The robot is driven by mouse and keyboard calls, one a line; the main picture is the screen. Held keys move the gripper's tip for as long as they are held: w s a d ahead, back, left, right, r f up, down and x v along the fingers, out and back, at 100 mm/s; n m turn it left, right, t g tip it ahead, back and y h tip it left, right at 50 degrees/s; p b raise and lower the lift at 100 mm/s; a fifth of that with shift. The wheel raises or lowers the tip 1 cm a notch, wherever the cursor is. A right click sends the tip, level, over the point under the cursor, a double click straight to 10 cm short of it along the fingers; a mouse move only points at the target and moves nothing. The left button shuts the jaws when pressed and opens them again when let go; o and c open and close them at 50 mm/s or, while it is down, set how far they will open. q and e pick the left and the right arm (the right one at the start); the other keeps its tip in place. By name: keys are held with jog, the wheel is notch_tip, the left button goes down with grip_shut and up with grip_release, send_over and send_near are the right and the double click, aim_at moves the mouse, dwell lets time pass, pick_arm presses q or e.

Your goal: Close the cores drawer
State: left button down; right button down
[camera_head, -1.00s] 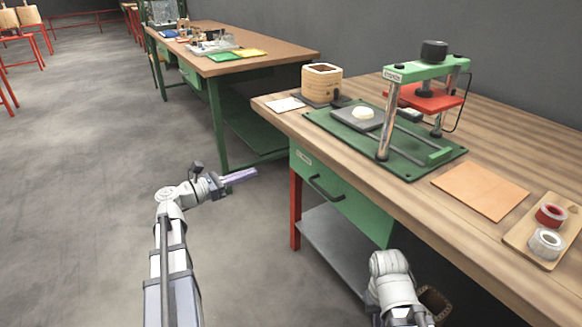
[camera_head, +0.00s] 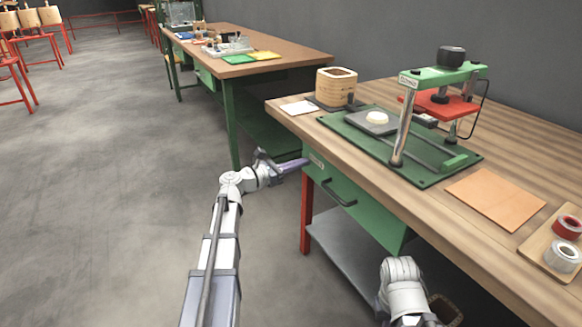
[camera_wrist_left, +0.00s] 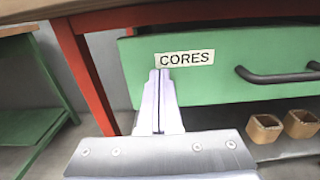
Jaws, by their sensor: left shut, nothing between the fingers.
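The cores drawer (camera_head: 365,215) has a green front with a dark bar handle (camera_head: 338,194), under the wooden workbench. In the left wrist view its front (camera_wrist_left: 205,85) bears a CORES label (camera_wrist_left: 186,58), with the handle (camera_wrist_left: 275,76) to the right. A gap shows above the front, but how far the drawer stands out is hard to tell. My left gripper (camera_head: 303,164) is shut and empty, at the drawer front's left end. In the wrist view its fingertips (camera_wrist_left: 159,74) overlap the front just below the label; contact is unclear. My right gripper is out of view.
The workbench (camera_head: 460,225) carries a green press (camera_head: 445,75), a wooden core (camera_head: 336,88) and tape rolls (camera_head: 566,240). A red leg (camera_wrist_left: 85,75) stands left of the drawer. Wooden cores (camera_wrist_left: 265,128) sit on the lower shelf. Open floor lies to the left.

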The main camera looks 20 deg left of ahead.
pick_arm(q)
jog(key=shift+w+d, duration=0.1)
jog(key=shift+w, duration=0.05)
jog(key=x, duration=0.9)
jog(key=shift+w+d, duration=0.2)
jog(key=shift+w, duration=0.1)
jog(key=shift+w+d, duration=0.15)
jog(key=shift+w, duration=0.05)
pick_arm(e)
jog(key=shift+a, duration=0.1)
pick_arm(q)
jog(key=shift+r, duration=0.1)
